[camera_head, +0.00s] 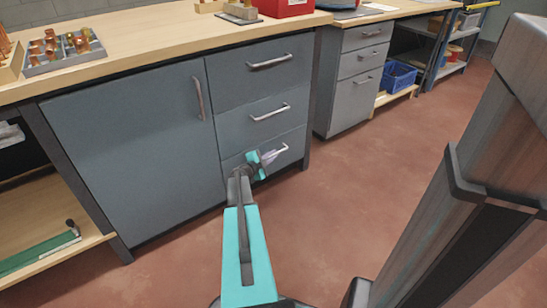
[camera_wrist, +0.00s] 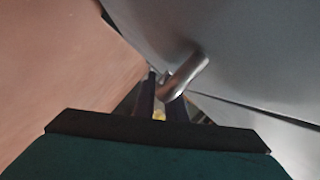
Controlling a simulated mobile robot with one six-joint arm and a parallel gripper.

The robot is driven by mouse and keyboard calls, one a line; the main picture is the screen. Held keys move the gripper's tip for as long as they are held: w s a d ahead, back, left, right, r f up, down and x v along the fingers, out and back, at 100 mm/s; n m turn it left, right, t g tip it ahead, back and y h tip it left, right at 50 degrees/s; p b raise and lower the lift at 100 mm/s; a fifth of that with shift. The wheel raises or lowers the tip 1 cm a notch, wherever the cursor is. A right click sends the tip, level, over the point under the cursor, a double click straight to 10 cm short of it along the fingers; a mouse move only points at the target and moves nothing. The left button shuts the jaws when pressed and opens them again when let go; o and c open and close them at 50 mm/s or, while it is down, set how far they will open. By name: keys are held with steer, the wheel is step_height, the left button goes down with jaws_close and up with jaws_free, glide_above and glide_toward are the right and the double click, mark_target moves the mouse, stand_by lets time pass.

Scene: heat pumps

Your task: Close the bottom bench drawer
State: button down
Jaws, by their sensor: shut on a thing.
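The bench's bottom drawer (camera_head: 293,143) is the lowest of three grey fronts stacked at the right of the bench. Its front looks about in line with the drawers above; I cannot tell whether a small gap remains. Its bar handle (camera_head: 284,150) is partly hidden behind my gripper (camera_head: 268,158). In the wrist view the metal handle (camera_wrist: 185,77) runs between the dark fingers of my gripper (camera_wrist: 164,97), which is shut on it. The grey drawer face (camera_wrist: 250,60) fills the right of that view.
The middle drawer (camera_head: 240,125), top drawer (camera_head: 235,82) and wide cabinet door (camera_head: 130,150) look shut. A second drawer unit (camera_head: 345,100) and a blue crate (camera_head: 398,76) stand farther right. The red floor (camera_head: 340,190) before the bench is clear.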

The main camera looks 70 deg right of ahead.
steer(key=shift+w+d+r, duration=0.15)
steer(key=shift+w+d, duration=0.1)
steer(key=shift+w, duration=0.1)
steer(key=c, duration=1.8)
jaws_free()
steer(key=p+v, duration=0.4)
steer(key=v, duration=1)
steer(key=shift+s, duration=0.15)
steer(key=shift+s, duration=0.1)
